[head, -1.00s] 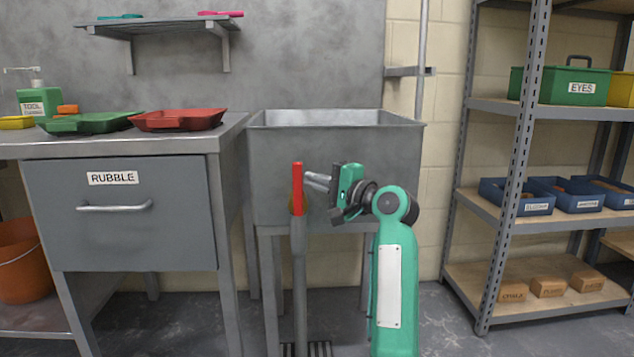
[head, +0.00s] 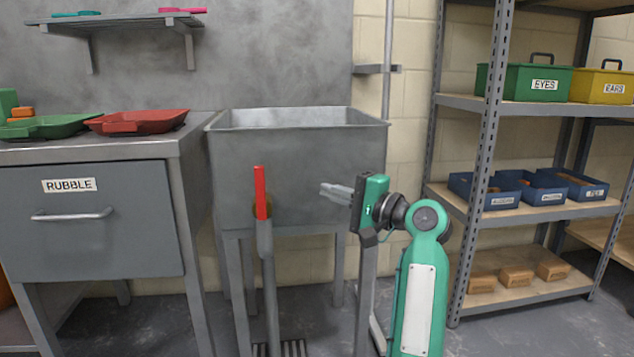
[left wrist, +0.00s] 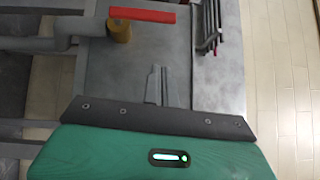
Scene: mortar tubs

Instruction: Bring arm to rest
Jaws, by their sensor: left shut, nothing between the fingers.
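My left gripper (head: 324,190) is shut and empty, in front of the grey sink (head: 298,117). Its fingers point left toward a red lever (head: 260,192) on a grey pipe, with a clear gap between them. The green arm rises from the bottom of the head view, right of the sink. In the left wrist view the shut fingers (left wrist: 155,85) are in the middle, with the red lever (left wrist: 145,15) and its brass fitting beyond them. My right gripper is not in view.
A grey bench with a RUBBLE drawer (head: 95,215) stands left, bearing a red tray (head: 137,121) and a green tray (head: 45,127). A metal shelf rack (head: 520,222) with labelled boxes stands close on the right. A floor drain (head: 280,348) lies below the lever.

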